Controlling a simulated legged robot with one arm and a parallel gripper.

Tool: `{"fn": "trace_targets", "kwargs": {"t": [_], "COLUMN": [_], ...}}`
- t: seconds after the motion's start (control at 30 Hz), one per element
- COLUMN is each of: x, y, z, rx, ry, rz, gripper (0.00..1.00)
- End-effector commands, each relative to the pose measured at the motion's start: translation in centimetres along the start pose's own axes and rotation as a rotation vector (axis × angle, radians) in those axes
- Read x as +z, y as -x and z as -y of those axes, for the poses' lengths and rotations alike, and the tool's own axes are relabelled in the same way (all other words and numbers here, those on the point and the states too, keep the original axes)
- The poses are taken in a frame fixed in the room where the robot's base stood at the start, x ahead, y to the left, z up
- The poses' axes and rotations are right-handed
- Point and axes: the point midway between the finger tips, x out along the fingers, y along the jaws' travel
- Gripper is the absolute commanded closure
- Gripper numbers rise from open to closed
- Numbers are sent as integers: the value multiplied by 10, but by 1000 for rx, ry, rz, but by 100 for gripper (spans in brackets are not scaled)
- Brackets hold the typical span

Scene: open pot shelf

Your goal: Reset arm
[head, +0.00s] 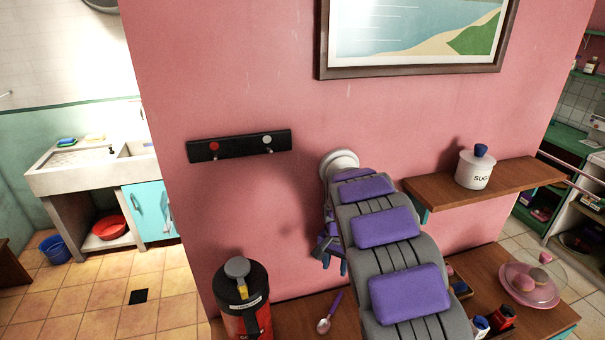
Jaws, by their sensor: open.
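My arm, grey with purple pads, reaches up from the bottom of the head view toward the pink wall. My gripper (329,258) hangs down at the left side of the arm, in front of the wall and above the wooden counter. It is small in view and partly hidden behind the arm. Its dark and purple-blue fingers are open, and I see nothing held between them.
A wooden shelf (431,190) with a white sugar pot (473,170) is right of my arm. Below, the counter (293,318) holds a spoon (329,314), a red-and-black canister (241,299) and a pink plate (532,288). A hook rack (239,145) is on the wall.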

Motion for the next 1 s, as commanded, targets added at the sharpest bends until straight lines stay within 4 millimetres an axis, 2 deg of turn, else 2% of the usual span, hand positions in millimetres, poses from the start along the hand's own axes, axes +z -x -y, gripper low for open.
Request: {"fn": "trace_targets", "kwargs": {"t": [0.17,0.47,0.8,1.0], "x": [12,62,136,184], "y": [16,64,104,118], "z": [-12,-57,-106,-134], "rx": [9,38,53,54], "ry": [16,83,181,251], "rz": [-2,8,37,61], "gripper": [55,55,55,55]}}
